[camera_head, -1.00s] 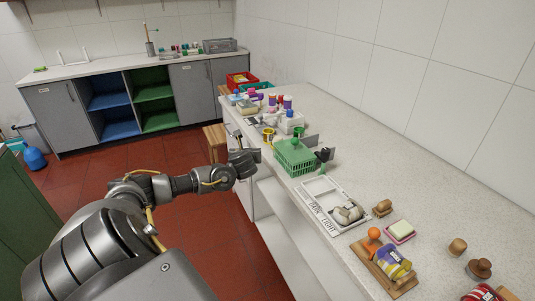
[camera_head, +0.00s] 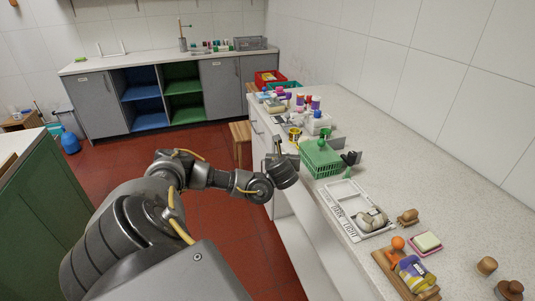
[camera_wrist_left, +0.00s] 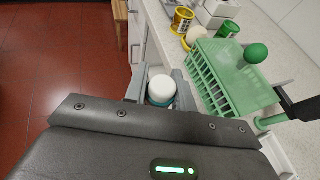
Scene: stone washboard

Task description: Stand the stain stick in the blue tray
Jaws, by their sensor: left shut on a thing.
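My left gripper (camera_head: 277,148) is beside the front edge of the long counter, left of the green basket. In the left wrist view the gripper (camera_wrist_left: 160,94) is shut on a small upright-looking piece with a white rounded top and a teal band, likely the stain stick (camera_wrist_left: 161,88). Its lower part is hidden by the gripper. In the head view the held piece cannot be made out. No plainly blue tray can be picked out; a teal tray (camera_head: 292,84) lies at the counter's far end. My right gripper is not in view.
A green basket (camera_head: 321,158) stands close right of the gripper, with a dark-headed tool (camera_head: 350,159) beside it. A white sorting tray (camera_head: 345,195) lies nearer. The counter's wall side is clearer.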

